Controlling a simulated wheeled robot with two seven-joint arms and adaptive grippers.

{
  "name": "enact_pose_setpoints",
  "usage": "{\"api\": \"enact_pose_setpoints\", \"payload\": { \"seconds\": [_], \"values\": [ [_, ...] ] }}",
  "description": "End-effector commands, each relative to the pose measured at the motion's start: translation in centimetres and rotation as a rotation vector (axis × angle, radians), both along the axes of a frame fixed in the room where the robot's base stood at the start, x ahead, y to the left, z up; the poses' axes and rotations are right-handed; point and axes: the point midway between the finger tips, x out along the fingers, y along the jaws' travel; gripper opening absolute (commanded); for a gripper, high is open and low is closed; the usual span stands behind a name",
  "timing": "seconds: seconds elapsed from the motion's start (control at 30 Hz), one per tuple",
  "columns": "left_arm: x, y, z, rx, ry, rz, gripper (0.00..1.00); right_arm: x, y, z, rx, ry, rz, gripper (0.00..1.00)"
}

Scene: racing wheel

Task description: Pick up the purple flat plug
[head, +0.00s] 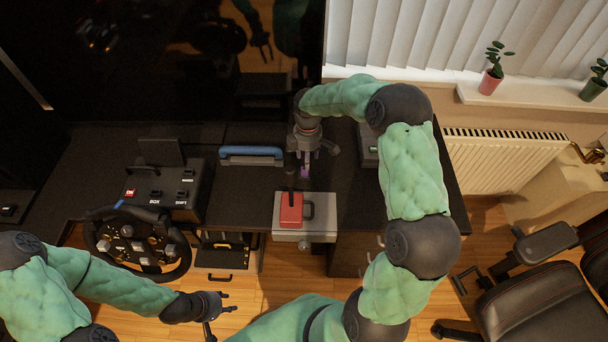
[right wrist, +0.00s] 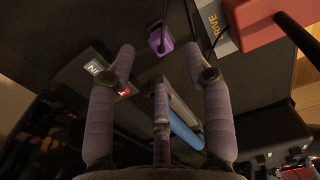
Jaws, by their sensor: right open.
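The purple flat plug (right wrist: 161,40) shows in the right wrist view, on the dark desktop just beyond my right fingertips, with a thin dark cable or rod running up from it. In the head view a small bit of the purple plug (head: 304,173) shows below my right gripper (head: 305,163), partly hidden by it. My right gripper (right wrist: 160,62) is open and empty, its fingers spread on either side of the plug and apart from it. My left gripper (head: 226,303) is open and empty, low in front of the desk near the steering wheel.
A red case (head: 291,209) sits on a grey box (head: 318,228) at the desk's front edge. A blue-handled object (head: 251,153) lies left of my right gripper. A steering wheel (head: 137,244) and button panel (head: 164,190) stand left. A chair (head: 545,300) is at right.

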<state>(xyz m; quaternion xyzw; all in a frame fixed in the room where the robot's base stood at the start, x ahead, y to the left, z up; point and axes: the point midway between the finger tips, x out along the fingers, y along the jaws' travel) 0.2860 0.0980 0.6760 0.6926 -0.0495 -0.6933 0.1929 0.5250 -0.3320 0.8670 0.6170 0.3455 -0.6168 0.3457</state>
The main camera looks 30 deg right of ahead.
Motion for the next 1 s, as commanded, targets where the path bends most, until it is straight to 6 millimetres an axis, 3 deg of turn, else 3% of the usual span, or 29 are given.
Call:
{"api": "enact_pose_setpoints", "payload": {
  "seconds": [0.1,0.33,0.6,0.9,1.0],
  "values": [
    [0.0,0.0,-0.6,0.0,0.0,0.0,0.4,0.0,0.0,-1.9,0.001,0.002,-0.001,0.51],
    [0.0,0.0,-1.1,0.0,0.0,0.0,0.4,0.1,0.1,-3.3,0.001,0.001,0.0,0.51],
    [0.0,0.0,-2.7,0.0,0.0,0.0,0.4,0.5,0.3,-7.0,0.001,0.002,-0.001,0.51],
    [0.0,0.0,-2.8,0.0,-0.001,0.0,0.4,0.5,0.2,-7.4,0.0,0.0,-0.001,0.51],
    [0.0,0.0,-2.8,0.0,-0.001,0.0,0.4,0.5,0.2,-7.4,0.0,0.0,-0.001,0.23]
  ]
}}
